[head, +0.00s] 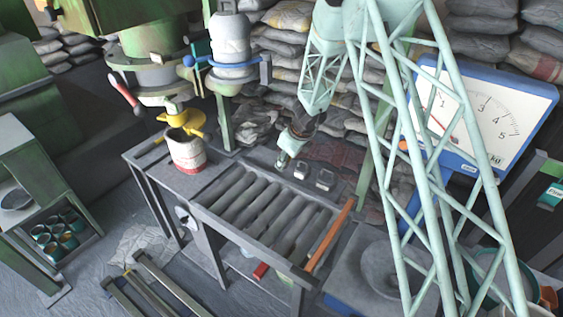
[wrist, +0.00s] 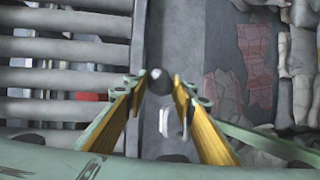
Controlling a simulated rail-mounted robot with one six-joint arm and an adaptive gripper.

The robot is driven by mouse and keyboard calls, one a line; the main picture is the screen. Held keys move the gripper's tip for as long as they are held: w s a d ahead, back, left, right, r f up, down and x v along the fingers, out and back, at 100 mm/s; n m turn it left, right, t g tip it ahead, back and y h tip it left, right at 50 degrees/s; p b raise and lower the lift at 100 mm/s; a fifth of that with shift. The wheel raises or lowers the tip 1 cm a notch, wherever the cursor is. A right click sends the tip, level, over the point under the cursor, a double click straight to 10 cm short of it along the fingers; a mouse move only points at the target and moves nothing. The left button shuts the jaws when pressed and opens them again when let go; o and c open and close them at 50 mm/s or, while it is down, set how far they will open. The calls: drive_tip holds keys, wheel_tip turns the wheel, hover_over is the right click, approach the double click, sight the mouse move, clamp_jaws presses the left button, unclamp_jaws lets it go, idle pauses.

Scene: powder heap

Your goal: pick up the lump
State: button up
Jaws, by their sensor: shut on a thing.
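The lump (wrist: 158,82) is a small dark round piece in the wrist view, with a paler spot on top. It sits between the tips of my gripper (wrist: 161,84), whose two yellow-lined fingers close on it from both sides. In the head view my gripper (head: 283,160) is low over the grey bench behind the roller rack. The lump is too small to make out there. I cannot tell whether the lump still touches the bench.
Two small metal pieces (head: 301,170) (head: 325,179) lie on the bench right of my gripper. The roller rack (head: 262,212) is in front. A red-and-white pot (head: 186,150) stands left, sacks (head: 290,50) are piled behind, and a dial scale (head: 480,115) stands right.

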drive_tip(key=s+d+b, duration=0.1)
drive_tip(key=s, duration=0.1)
drive_tip(key=s+d+b, duration=0.1)
drive_tip(key=s+b, duration=0.1)
drive_tip(key=s, duration=0.1)
drive_tip(key=s+d+b, duration=0.1)
drive_tip(key=s+b, duration=0.1)
drive_tip(key=s, duration=0.1)
drive_tip(key=shift+d+r, duration=0.15)
drive_tip(key=shift+r, duration=0.2)
drive_tip(key=shift+s+d+r, duration=0.1)
drive_tip(key=shift+s, duration=0.1)
